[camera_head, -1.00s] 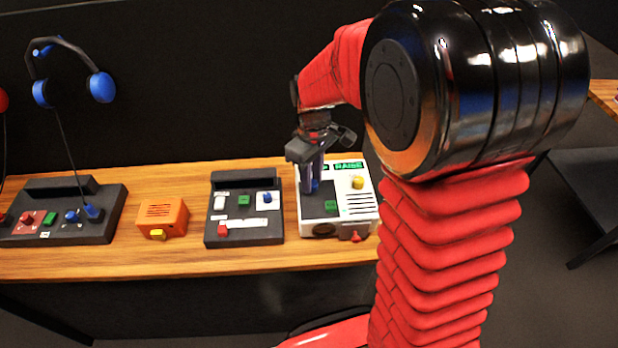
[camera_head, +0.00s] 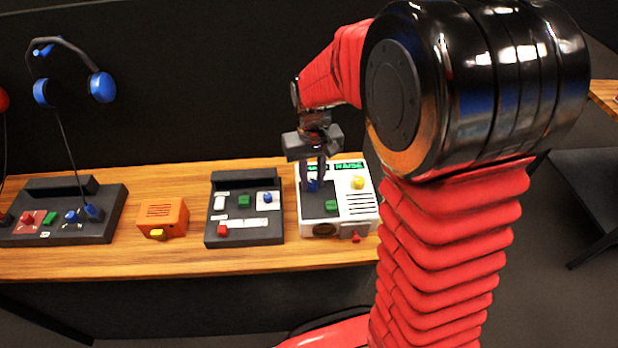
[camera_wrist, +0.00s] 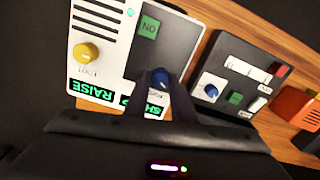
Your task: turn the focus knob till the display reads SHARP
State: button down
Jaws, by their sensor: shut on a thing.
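The white trackball panel (camera_head: 368,228) stands at the right end of the bench. My gripper (camera_head: 314,182) points down over its dark plate and is shut on a blue knob (camera_wrist: 161,77), which I take as the focus knob. The knob's top shows between my fingers in the wrist view; its label is mostly hidden. At the panel's back edge, one green-lit display (camera_wrist: 155,108) shows letters like "SH", the rest hidden behind my finger. The display beside it (camera_wrist: 95,90) reads RAISE. A yellow knob (camera_wrist: 87,54) and a green button (camera_wrist: 149,27) are on the panel.
A black panel (camera_head: 243,238) with a blue knob and several buttons stands close left of the white panel. An orange box (camera_head: 162,215) and another black console (camera_head: 100,230) with a headset above are further left. A red knob (camera_head: 356,239) sits at the white panel's front.

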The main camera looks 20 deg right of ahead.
aim_at(312, 182)
jog(key=shift+s, duration=0.1)
jog(key=c, duration=1.5)
grip_release()
jog(key=shift+r, duration=0.1)
notch_tip(312, 182, up, 14)
jog(key=shift+f, duration=0.2)
